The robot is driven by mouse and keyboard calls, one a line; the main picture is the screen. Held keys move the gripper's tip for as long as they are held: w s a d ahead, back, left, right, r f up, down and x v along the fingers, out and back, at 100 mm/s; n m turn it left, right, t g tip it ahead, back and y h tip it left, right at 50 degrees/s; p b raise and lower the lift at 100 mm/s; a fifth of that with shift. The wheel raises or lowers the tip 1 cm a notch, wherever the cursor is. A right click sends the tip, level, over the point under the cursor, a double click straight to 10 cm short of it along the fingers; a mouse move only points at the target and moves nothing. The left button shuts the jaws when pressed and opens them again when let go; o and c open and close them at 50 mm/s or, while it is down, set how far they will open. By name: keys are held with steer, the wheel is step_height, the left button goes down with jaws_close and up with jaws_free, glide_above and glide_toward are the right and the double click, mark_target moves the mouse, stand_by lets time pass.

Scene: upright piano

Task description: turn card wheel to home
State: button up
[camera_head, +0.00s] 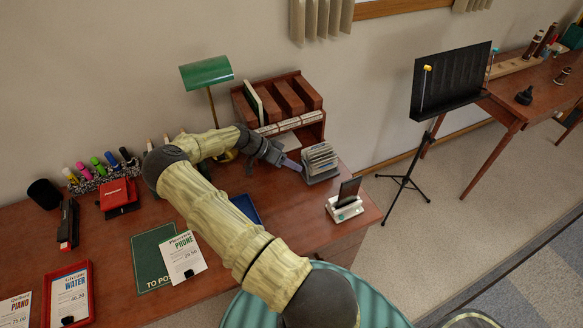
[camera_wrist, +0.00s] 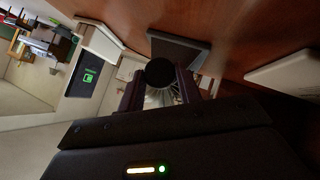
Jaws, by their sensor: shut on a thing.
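The card wheel (camera_head: 321,160), a rotary card file with a fan of pale cards on a dark base, stands at the desk's right part. My gripper (camera_head: 293,164) reaches it from the left, at its side. In the wrist view my gripper (camera_wrist: 160,88) has its two dark fingers on either side of a round black knob (camera_wrist: 159,72), shut on it. Behind the knob the pale card fan (camera_wrist: 160,98) shows between the fingers. My fingers hide part of the wheel, and I cannot read which card is on top.
A small device on a white stand (camera_head: 345,208) is close in front right of the wheel. A wooden letter rack (camera_head: 312,134) stands behind, with a green lamp (camera_head: 206,72) to its left. Price cards and a green sheet (camera_head: 150,262) lie at the front left.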

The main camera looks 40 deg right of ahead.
stand_by(0.3)
steer(key=o, duration=0.9)
steer(key=shift+o, duration=0.2)
steer(key=shift+r, duration=0.1)
step_height(320, 180, up, 10)
steer(key=b, duration=0.1)
